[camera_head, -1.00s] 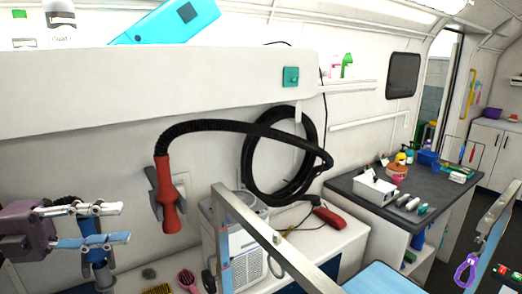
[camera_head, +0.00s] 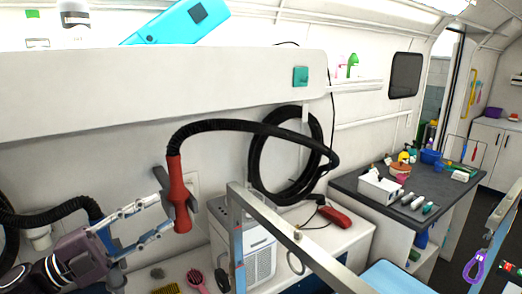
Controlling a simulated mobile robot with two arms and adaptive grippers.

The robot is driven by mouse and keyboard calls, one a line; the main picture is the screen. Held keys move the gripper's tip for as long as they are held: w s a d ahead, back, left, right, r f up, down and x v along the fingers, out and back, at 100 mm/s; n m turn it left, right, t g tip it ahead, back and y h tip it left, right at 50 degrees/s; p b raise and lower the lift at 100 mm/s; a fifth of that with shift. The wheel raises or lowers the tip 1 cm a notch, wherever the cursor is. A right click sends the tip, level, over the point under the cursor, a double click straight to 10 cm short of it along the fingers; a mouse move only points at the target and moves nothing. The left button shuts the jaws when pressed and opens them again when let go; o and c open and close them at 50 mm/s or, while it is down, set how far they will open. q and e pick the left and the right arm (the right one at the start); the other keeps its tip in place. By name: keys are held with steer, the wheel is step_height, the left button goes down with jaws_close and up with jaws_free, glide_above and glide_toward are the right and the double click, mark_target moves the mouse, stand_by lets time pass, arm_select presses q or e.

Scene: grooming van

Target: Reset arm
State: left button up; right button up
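My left gripper (camera_head: 166,212) comes in from the lower left and points up and to the right. Its two fingers are apart with nothing visible between them. The fingertips are just left of the red dryer nozzle (camera_head: 180,198), which hangs upright in a grey wall holder with its black hose arching to the right. I cannot tell whether the tips touch the nozzle. My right gripper is not in view.
A white machine (camera_head: 262,250) stands on the counter below, with a coiled black hose (camera_head: 256,160) on the wall behind. A grey metal rail (camera_head: 296,238) crosses the front. A pink brush (camera_head: 195,279) lies below the gripper. A dark-topped table (camera_head: 350,186) with bottles and tools is at the right.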

arm_select(q)
step_height(320, 180, down, 22)
steer(key=a+n+t+y, duration=0.2)
steer(key=n+t+y, duration=0.2)
steer(key=n+y, duration=1.35)
steer(key=s+d+f+n+g, duration=0.15)
steer(key=s+f+g, duration=0.35)
steer(key=s, duration=0.5)
steer(key=s+d+f+n+g, duration=0.1)
steer(key=s+f+n+g, duration=0.2)
steer(key=s+f, duration=0.5)
steer(key=s+d+f+n+g, duration=0.15)
steer(key=s+f+g, duration=0.35)
steer(key=s, duration=0.6)
step_height(320, 180, down, 29)
steer(key=s+b, duration=0.2)
steer(key=b, duration=0.1)
steer(key=s+a+f+g+b, duration=0.1)
steer(key=s+a+f, duration=0.2)
steer(key=s+f, duration=1.4)
steer(key=shift+f+g, duration=0.35)
steer(key=shift+g, duration=0.05)
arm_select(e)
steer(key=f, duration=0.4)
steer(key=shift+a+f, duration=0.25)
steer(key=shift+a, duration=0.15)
arm_select(q)
steer(key=shift+a, duration=0.1)
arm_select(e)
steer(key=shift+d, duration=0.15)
